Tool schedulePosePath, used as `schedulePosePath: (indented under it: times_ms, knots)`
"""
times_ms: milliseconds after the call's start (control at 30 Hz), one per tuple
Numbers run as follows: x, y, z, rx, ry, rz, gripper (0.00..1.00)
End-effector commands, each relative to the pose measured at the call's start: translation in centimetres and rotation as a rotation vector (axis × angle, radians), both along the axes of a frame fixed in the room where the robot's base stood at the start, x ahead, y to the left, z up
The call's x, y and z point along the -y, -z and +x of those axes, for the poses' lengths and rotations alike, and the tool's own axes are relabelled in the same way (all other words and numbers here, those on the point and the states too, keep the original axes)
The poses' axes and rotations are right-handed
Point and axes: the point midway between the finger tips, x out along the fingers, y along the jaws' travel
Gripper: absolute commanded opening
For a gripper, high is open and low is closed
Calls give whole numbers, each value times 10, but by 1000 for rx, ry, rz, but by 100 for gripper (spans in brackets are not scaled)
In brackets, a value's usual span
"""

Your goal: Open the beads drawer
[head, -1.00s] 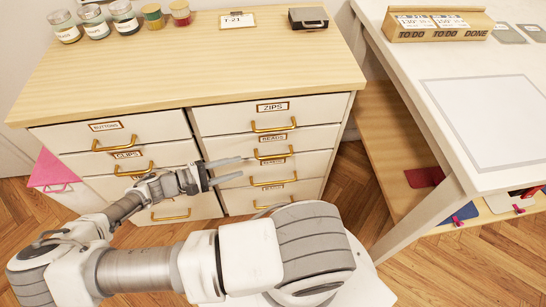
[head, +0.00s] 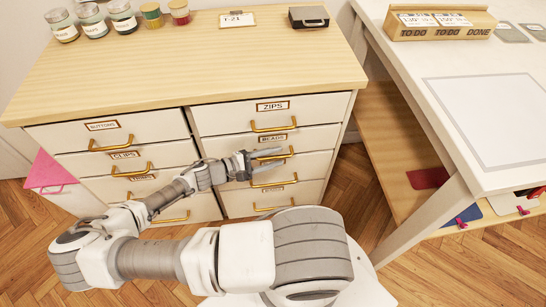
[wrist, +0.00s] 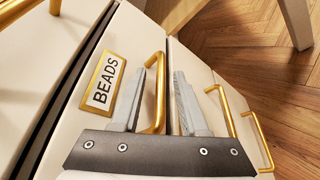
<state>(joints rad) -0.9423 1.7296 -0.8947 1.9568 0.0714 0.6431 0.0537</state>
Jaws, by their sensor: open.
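The beads drawer (head: 315,141) is a cream drawer front in the right column, just under the zips drawer. Its BEADS label (wrist: 104,84) shows clearly in the wrist view. Its brass handle (wrist: 159,88) stands between my two fingers in the wrist view. My gripper (head: 283,156) is open at this handle, with one grey finger on each side of the bar. It also shows in the wrist view (wrist: 165,82). Whether either finger touches the bar I cannot tell. The drawer looks closed. My fingers partly hide the handle in the head view.
The zips drawer (head: 225,119) is above, and further drawers with brass handles (head: 275,206) are below and left. Jars (head: 122,15), a tag and a small dark box (head: 309,16) sit on the wooden top.

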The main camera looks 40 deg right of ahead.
Motion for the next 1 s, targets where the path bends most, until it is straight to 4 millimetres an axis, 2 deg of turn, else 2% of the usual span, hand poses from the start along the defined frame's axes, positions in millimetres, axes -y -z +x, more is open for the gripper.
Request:
schedulePosePath:
  times_ms: [67, 300, 1000]
  knots:
    - [0, 0, 0, 0, 0, 0, 42]
    - [0, 0, 0, 0, 0, 0, 0]
    - [-1, 0, 0, 0, -1, 0, 0]
